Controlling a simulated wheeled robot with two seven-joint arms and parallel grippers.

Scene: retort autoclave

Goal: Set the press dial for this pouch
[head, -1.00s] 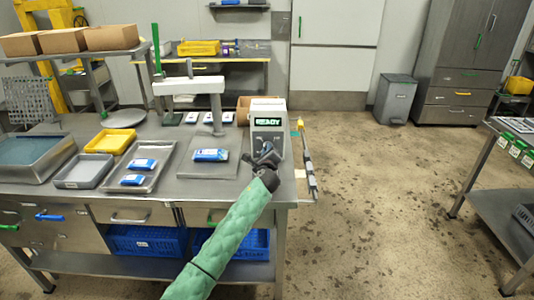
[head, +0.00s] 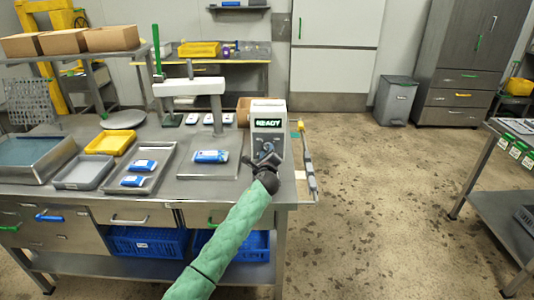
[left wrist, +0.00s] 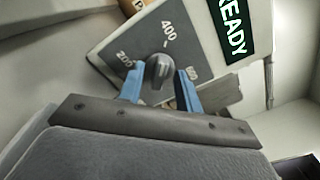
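The press control box (head: 269,118) stands at the right end of the steel table, its green display reading READY. The dial (left wrist: 158,70) is a grey knob on a dark panel marked 200, 400 and a partly hidden number starting with 6. Its exact setting is hard to tell. My left gripper (head: 262,160) is at the box front; in the left wrist view its blue fingers (left wrist: 160,88) are open, one on each side of the knob, with no clear grip on it. A blue-and-white pouch (head: 211,157) lies on the press plate (head: 190,171). My right gripper is out of view.
The white press frame (head: 188,88) rises behind the pouch. A steel tray (head: 163,157) with two more pouches, a grey tray (head: 81,173) and a yellow tray (head: 110,142) lie to the left.

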